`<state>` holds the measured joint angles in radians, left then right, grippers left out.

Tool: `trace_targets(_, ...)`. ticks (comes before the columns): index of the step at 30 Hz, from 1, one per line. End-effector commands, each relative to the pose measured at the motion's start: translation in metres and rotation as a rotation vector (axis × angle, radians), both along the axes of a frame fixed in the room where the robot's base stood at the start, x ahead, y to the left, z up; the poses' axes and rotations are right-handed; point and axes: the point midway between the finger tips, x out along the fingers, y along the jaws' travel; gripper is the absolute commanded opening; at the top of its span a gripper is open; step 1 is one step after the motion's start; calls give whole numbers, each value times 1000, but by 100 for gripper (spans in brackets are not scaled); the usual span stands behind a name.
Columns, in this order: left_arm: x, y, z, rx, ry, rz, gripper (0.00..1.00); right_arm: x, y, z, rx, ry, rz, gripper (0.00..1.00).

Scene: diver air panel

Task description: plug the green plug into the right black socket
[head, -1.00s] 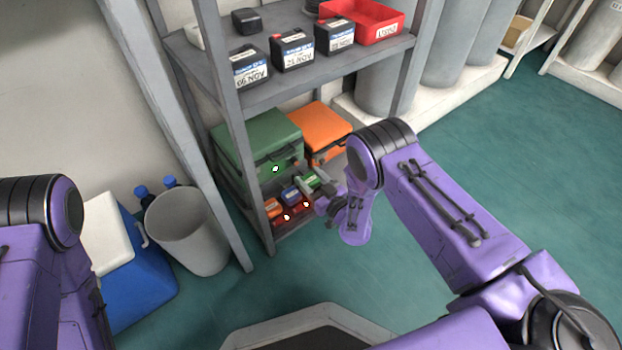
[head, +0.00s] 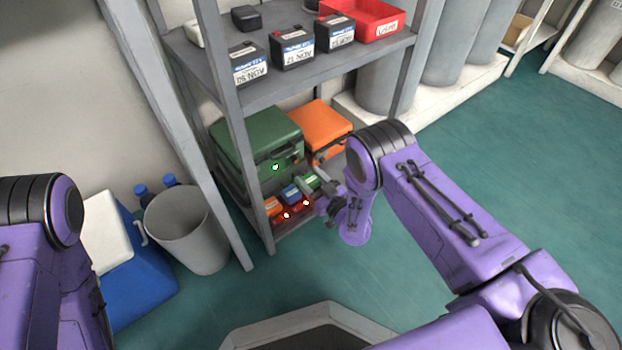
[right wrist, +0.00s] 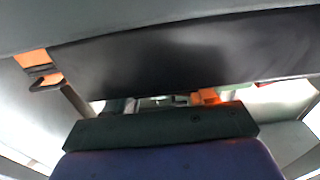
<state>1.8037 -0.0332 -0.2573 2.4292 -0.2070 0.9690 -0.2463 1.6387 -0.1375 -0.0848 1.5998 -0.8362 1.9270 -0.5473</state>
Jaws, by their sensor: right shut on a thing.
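My right gripper (head: 310,191) reaches into the lower part of the shelf rack and is shut on a small green piece (head: 313,181), which I take for the green plug. The jaws partly cover it. In the right wrist view a dark green block (right wrist: 162,127) lies across the middle, with a blue piece (right wrist: 170,164) below it and a broad black surface (right wrist: 190,48) above. I cannot make out the right black socket, or tell whether the plug touches one. My left gripper is out of view.
A green case (head: 260,138) and an orange case (head: 322,126) stand behind. Small blue (head: 291,194) and orange (head: 272,205) pieces lie left of the gripper. A rack post (head: 240,150) stands at the left. Black boxes (head: 292,50) and a red tray (head: 362,20) fill the shelf above.

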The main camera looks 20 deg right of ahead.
Motion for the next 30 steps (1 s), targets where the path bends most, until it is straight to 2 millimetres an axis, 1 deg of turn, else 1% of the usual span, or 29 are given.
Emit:
trace_targets(9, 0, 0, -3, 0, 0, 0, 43, 0, 0, -6, 0, 1, 0, 12)
trace_targets(25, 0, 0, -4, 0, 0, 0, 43, -1, 0, -9, -1, 3, 1, 12)
trace_targets(26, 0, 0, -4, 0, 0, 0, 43, -1, 0, -8, -1, 3, 1, 61)
trace_targets(27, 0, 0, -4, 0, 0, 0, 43, -1, 0, -8, -1, 3, 1, 74)
trace_targets(28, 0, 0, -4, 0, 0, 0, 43, -1, 0, -8, -1, 3, 1, 84)
trace_targets(30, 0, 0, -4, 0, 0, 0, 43, -1, 1, -8, -1, 3, 3, 84)
